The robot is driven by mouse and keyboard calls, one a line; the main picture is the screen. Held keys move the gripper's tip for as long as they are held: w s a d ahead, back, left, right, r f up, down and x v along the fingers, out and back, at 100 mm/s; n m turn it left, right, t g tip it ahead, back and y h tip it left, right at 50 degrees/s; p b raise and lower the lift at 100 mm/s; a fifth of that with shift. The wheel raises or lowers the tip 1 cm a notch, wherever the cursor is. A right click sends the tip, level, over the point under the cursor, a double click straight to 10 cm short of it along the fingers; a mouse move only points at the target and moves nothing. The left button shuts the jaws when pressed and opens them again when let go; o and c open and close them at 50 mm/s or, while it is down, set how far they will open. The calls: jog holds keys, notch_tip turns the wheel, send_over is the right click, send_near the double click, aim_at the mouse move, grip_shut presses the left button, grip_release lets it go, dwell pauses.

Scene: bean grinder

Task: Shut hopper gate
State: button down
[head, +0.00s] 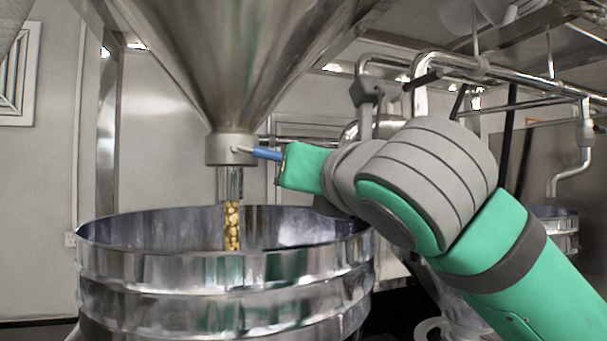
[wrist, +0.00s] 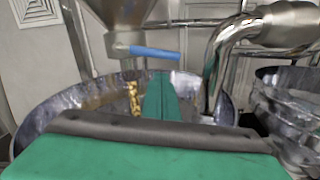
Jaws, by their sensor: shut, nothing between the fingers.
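The steel hopper (head: 240,60) narrows to a collar (head: 231,149) with a blue-handled gate lever (head: 266,154) sticking out to the right. Below the collar, a column of yellowish beans (head: 232,226) shows under the spout, above the large ribbed steel drum (head: 225,265). My gripper (head: 283,165) is at the lever's outer end in the head view; I cannot tell whether it touches. In the wrist view the blue lever (wrist: 155,52) lies across, just beyond the shut fingertips (wrist: 161,76). Nothing is held between the fingers.
Steel pipes (head: 510,70) run behind and above my arm at the right. Another ribbed steel vessel (head: 558,230) stands at the far right, partly behind my arm. A wall vent (head: 20,75) is at the far left. The space left of the spout is clear.

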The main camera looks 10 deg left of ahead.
aim_at(271, 156)
jog(key=x, duration=0.7)
jog(key=shift+w+a, duration=0.15)
jog(key=shift+w+d+r, duration=0.1)
jog(key=shift+d+r, duration=0.1)
jog(key=shift+r, duration=0.4)
jog(key=shift+w+d+r, duration=0.1)
jog(key=shift+d+r, duration=0.05)
jog(key=shift+r, duration=0.4)
